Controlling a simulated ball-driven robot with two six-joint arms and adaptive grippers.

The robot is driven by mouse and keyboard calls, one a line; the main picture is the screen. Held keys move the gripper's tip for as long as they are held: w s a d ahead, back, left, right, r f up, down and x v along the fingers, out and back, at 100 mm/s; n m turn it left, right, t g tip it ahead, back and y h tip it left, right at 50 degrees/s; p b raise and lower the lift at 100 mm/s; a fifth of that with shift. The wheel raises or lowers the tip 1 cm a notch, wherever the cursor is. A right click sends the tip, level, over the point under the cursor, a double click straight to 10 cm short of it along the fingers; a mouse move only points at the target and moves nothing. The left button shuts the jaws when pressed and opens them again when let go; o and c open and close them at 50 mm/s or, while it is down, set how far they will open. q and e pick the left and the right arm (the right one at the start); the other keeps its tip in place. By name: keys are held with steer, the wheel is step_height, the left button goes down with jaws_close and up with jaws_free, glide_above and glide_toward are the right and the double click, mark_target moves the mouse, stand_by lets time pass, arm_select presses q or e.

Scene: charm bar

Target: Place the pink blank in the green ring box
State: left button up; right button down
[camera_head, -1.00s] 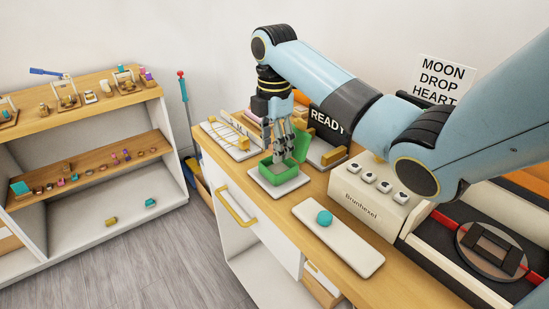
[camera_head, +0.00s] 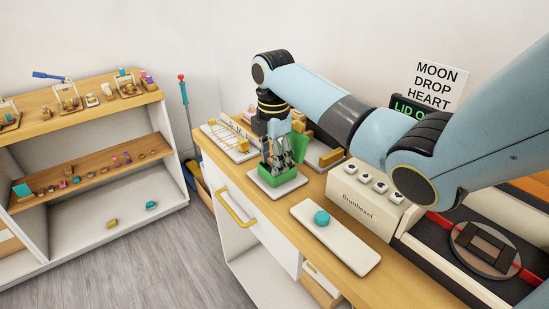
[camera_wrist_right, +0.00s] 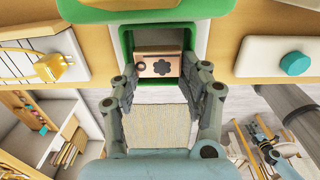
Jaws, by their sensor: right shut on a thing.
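The green ring box (camera_head: 268,174) stands open on a white pad (camera_head: 282,187) on the counter, its green lid (camera_head: 299,146) raised behind. My right gripper (camera_head: 278,160) points down into it. In the right wrist view, the pink blank (camera_wrist_right: 150,66), a coppery-pink plate with a dark flower mark, sits between the fingertips of my right gripper (camera_wrist_right: 160,72), which are shut on it. The green walls of the ring box (camera_wrist_right: 126,48) surround it there. How deep the blank sits is hard to tell. My left gripper is not in view.
A white tray (camera_head: 345,249) with a teal disc (camera_head: 322,218) lies to the right. The cream button machine (camera_head: 360,203) stands behind it. A white rack (camera_head: 228,140) with yellow wires is to the left. Shelves (camera_head: 80,165) stand farther left.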

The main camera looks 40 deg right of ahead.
steer(key=c, duration=1.1)
jaws_free()
steer(key=shift+s+a+f, duration=0.15)
steer(key=shift+s+f, duration=0.1)
steer(key=shift+f, duration=0.2)
steer(key=shift+s+a+f, duration=0.15)
steer(key=shift+s+f, duration=0.1)
steer(key=shift+f, duration=0.2)
steer(key=o, duration=0.4)
steer(key=shift+w+d+f+g, duration=0.1)
steer(key=shift+w+f+g, duration=0.15)
steer(key=shift+w+g, duration=0.05)
steer(key=shift+w, duration=0.1)
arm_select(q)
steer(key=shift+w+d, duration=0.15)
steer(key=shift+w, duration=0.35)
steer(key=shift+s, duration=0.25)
arm_select(e)
steer(key=shift+d+r, duration=0.1)
steer(key=shift+r, duration=0.05)
